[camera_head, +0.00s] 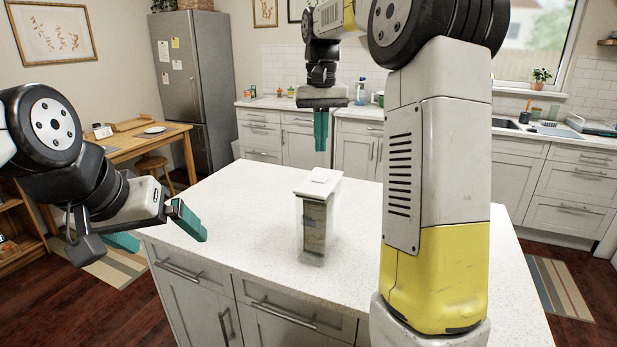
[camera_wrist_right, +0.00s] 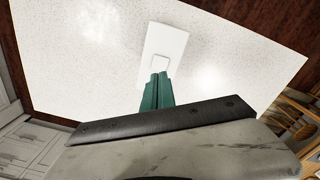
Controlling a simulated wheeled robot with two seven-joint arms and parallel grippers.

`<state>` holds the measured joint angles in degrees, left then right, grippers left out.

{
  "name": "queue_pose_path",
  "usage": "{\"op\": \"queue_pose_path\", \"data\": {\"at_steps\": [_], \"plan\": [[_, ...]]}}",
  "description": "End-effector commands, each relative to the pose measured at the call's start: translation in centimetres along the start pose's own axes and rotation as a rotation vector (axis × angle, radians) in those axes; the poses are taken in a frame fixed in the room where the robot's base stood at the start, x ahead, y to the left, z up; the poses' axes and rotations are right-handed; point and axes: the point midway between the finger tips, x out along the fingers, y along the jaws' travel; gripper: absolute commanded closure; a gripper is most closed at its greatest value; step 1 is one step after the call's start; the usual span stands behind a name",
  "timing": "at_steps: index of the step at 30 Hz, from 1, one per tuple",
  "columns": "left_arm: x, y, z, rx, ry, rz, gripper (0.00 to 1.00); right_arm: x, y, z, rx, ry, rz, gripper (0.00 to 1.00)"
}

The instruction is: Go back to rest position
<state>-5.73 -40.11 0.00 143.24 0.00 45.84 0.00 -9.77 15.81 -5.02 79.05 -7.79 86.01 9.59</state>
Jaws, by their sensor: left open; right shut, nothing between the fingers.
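My left gripper (camera_head: 155,223) is at the left of the head view, in front of the island's left edge. Its green fingers are apart and nothing is between them. My right gripper (camera_head: 321,131) hangs down above the far part of the island in the head view. Its green fingers (camera_wrist_right: 157,91) are together and empty in the right wrist view. A white box-shaped container (camera_head: 318,195) stands upright on the island, below and apart from the right gripper. Its top (camera_wrist_right: 166,43) shows in the right wrist view. My right arm covers the island's right part.
The white island top (camera_head: 260,205) is otherwise clear where it shows. A wooden table (camera_head: 150,140) with a stool stands at the left back, beside a grey fridge (camera_head: 195,85). Counters (camera_head: 545,145) with a sink run along the back wall.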

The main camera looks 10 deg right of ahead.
Motion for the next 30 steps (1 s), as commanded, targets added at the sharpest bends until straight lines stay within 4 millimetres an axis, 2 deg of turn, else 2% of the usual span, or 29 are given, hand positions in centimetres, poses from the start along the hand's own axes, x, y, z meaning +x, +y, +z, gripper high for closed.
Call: {"op": "queue_pose_path", "data": {"at_steps": [7,11,14,20,24,30], "plan": [[0.0,0.0,0.0,0.0,0.0,0.0,0.04,-0.1,0.0,0.1,-0.001,0.002,-0.002,1.0],[0.0,0.0,0.0,0.0,0.0,0.0,0.04,-0.6,0.3,1.7,-0.01,0.034,-0.021,1.0],[0.0,0.0,0.0,0.0,0.0,0.0,0.04,-1.2,0.5,4.3,-0.027,0.09,-0.054,1.0],[0.0,0.0,0.0,0.0,0.0,0.0,0.04,-0.9,0.6,11.5,-0.068,0.242,-0.127,1.0],[0.0,0.0,0.0,0.0,0.0,0.0,0.04,0.6,0.3,16.6,-0.092,0.353,-0.165,1.0],[0.0,0.0,0.0,0.0,0.0,0.0,0.04,3.8,-0.2,22.0,-0.115,0.48,-0.194,1.0]]}}
